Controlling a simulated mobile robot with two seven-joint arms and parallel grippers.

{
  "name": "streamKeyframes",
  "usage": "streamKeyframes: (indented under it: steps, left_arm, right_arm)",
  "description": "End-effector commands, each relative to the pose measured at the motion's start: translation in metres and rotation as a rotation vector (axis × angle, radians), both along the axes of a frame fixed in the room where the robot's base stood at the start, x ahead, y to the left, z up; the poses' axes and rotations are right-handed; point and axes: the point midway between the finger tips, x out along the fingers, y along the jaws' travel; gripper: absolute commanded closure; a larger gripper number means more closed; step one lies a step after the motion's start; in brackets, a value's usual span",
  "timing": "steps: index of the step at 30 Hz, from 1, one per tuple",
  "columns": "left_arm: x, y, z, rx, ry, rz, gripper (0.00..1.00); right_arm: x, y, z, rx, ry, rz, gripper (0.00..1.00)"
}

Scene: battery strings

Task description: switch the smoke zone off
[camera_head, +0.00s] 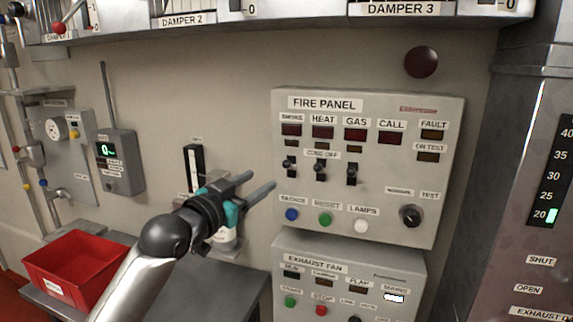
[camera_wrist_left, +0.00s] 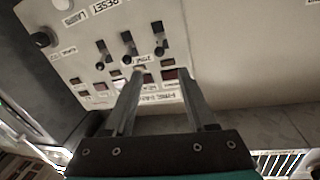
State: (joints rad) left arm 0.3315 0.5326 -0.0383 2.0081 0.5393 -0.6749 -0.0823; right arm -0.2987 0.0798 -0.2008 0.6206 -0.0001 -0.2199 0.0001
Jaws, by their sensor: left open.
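The grey fire panel (camera_head: 385,180) hangs on the wall with small dark toggles below the lamps and the ZONE OFF label. The smoke toggle (camera_head: 290,166) is the leftmost, under the SMOKE lamp (camera_head: 291,130), which looks dark red. It also shows in the left wrist view (camera_wrist_left: 160,42), where the panel appears upside down. My right gripper is out of view.
The heat toggle (camera_head: 320,171) and gas toggle (camera_head: 352,174) stand close to the right. Blue, green and white buttons and a black knob (camera_head: 410,215) sit below. The exhaust fan box (camera_head: 350,268) is beneath. A red bin (camera_head: 75,268) stands at lower left.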

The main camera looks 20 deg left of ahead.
Motion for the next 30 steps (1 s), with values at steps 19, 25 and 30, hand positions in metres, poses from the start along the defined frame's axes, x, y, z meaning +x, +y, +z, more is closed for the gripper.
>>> streamKeyframes:
  steps: [19,25,30]
  left_arm:
    - [0.086,-0.021,0.001,-0.002,0.002,-0.001,0.44]
    - [0.107,-0.026,0.0,0.0,0.003,0.0,0.44]
    - [0.118,-0.029,-0.001,0.0,0.002,-0.001,0.44]
  right_arm:
    - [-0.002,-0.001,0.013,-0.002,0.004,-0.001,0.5]
    - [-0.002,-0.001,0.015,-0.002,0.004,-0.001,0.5]
    - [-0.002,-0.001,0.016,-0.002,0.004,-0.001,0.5]
